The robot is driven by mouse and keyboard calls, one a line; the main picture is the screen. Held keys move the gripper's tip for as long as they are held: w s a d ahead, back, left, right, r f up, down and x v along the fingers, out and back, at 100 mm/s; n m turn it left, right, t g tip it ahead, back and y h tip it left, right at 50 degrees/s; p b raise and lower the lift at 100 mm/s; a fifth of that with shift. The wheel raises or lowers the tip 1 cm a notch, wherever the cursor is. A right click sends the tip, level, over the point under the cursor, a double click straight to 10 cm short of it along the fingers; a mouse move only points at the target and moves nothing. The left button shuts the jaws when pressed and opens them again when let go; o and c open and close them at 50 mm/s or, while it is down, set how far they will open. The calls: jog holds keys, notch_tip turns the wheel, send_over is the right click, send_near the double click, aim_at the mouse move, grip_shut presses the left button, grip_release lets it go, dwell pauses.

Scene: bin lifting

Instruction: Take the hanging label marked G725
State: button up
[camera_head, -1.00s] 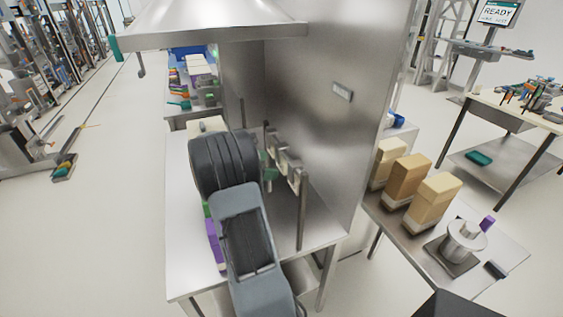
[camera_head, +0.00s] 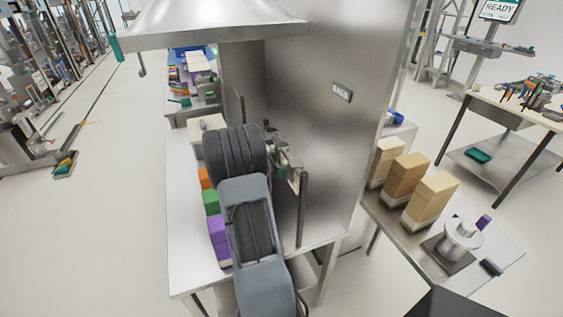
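A row of small pale hanging labels (camera_head: 294,180) is on a rack with a dark upright post (camera_head: 302,208), at the right side of the steel bench under the hood. The labels' markings are too small to read, so I cannot tell which one is G725. My grey arm reaches forward over the bench and covers part of the rack. My gripper (camera_head: 277,156) is at the far end of the arm, beside the labels and mostly hidden. I cannot tell whether it touches or holds a label.
Orange, green (camera_head: 211,201) and purple (camera_head: 219,240) blocks stand on the bench (camera_head: 188,250) left of my arm. A steel wall (camera_head: 335,140) rises close on the right. Beyond it, a side table holds tan boxes (camera_head: 432,200) and a metal spool (camera_head: 461,240). The left floor is mostly open.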

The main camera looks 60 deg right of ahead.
jog(key=c, duration=0.4)
jog(key=shift+o, duration=0.2)
jog(key=shift+r, duration=0.1)
jog(key=w+a+b, duration=0.1)
jog(key=w+a, duration=0.2)
jog(key=a, duration=0.1)
jog(key=w+a+b, duration=0.1)
jog(key=w+a, duration=0.2)
jog(key=a, duration=0.2)
jog(key=w+a+r+b, duration=0.1)
jog(key=w+a, duration=0.3)
jog(key=shift+a+r+b, duration=0.1)
jog(key=shift+a+b, duration=0.2)
jog(key=shift+b, duration=0.1)
jog(key=shift+w+a+r, duration=0.15)
jog(key=shift+w+a, duration=0.15)
jog(key=shift+a, duration=0.05)
jog(key=shift+a+r+p, duration=0.1)
jog(key=shift+r+p, duration=0.2)
jog(key=shift+p, duration=0.2)
jog(key=shift+w, duration=0.1)
jog(key=shift+w+a+p, duration=0.45)
jog(key=shift+w+a, duration=0.25)
jog(key=shift+a, duration=0.25)
jog(key=shift+w+a+p, duration=0.5)
jog(key=shift+w+a, duration=0.15)
jog(key=shift+a, duration=0.25)
jog(key=shift+w+a+p, duration=0.45)
jog(key=shift+w+a, duration=0.25)
jog(key=shift+a, duration=0.25)
